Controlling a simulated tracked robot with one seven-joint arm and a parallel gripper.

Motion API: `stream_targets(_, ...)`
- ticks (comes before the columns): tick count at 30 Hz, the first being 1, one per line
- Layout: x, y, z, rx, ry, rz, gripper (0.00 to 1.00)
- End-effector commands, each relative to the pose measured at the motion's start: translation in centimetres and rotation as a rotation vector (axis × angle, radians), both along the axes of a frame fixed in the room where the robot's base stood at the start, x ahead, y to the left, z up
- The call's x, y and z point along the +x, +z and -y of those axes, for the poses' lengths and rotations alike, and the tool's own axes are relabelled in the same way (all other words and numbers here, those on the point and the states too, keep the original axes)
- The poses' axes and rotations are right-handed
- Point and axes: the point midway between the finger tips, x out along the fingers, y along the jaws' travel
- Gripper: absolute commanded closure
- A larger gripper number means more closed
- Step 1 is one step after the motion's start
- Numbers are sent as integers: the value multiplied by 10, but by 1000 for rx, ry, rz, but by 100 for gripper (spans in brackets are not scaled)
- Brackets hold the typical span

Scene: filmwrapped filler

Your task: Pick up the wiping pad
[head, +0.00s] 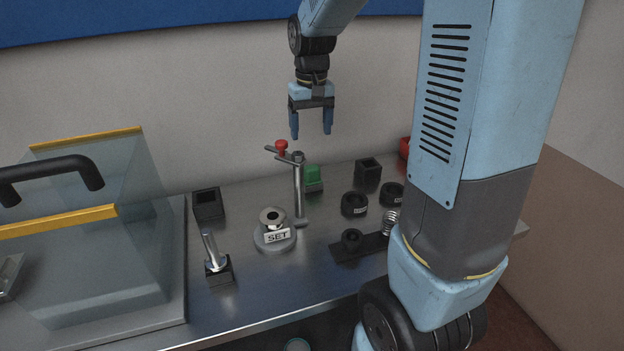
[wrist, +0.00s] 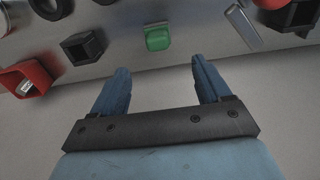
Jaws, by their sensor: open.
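A small green block (head: 312,174) sits on a dark base at the back of the metal bench; it is the only pad-like thing I see, and I cannot be sure it is the wiping pad. It also shows in the wrist view (wrist: 158,38), just beyond the gap between my fingers. My gripper (head: 311,133) points down, open and empty, above the back of the bench. Its two blue fingers also show in the wrist view (wrist: 159,68), apart from the green block. Nothing is between them.
A metal post (head: 299,190) with a red-knobbed arm stands in front of the green block. Black open boxes (head: 367,171) (head: 208,204) stand to either side. A round holder marked SET (head: 274,238) is nearer. A clear-covered case (head: 95,230) fills the left. A red bin (wrist: 28,77) is at the back right.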

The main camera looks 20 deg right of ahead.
Motion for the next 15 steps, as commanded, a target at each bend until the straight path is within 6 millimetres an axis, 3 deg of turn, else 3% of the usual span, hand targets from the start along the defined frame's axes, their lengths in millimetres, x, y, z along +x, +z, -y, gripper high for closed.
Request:
stream_targets(8,9,-21,-1,-2,0,-23,23)
stream_targets(15,8,-62,0,-2,-1,-24,23)
